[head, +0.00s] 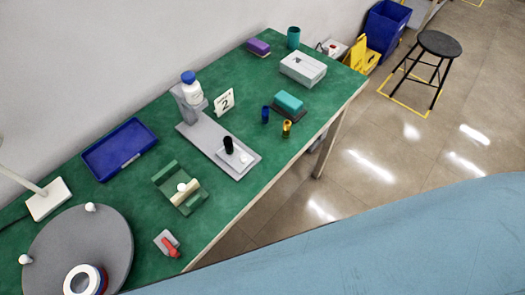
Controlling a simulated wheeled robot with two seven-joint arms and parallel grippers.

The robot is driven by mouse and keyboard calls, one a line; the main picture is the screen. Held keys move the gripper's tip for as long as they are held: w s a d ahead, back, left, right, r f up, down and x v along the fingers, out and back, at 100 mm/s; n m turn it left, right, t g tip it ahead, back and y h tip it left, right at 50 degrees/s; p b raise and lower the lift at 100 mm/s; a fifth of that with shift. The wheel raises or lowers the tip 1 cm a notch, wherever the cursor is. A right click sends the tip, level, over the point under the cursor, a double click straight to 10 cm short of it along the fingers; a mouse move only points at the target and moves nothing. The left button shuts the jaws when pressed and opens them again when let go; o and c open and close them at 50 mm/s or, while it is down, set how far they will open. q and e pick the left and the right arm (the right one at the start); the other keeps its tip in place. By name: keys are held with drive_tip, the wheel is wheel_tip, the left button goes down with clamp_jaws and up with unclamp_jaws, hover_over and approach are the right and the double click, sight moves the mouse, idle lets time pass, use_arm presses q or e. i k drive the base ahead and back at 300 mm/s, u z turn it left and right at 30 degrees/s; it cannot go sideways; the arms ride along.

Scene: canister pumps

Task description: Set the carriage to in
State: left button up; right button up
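A grey canister pump stand (213,139) sits on the green table, with a flat base running toward the table's front edge. Its upright at the back left carries a white bottle with a blue cap (190,88). A small light grey plate (236,160), probably the carriage, sits toward the base's front end, apart from the upright. A black cylinder (228,146) and a small pale knob (245,158) stand on the plate. A card marked 2 (224,102) stands beside the upright. Neither of my grippers is in view.
Around the stand are a blue tray (119,149), a green fixture (168,174), a red-handled piece (170,246), blue (265,114) and gold (286,129) cylinders, a teal-topped block (290,101) and a grey turntable (112,235). A pale blue surface covers the bottom right.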

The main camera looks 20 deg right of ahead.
sight(241, 160)
drive_tip(key=z, duration=0.55)
drive_tip(key=k, duration=1.3)
drive_tip(key=u, duration=0.8)
drive_tip(key=i, duration=1)
drive_tip(key=z, duration=0.05)
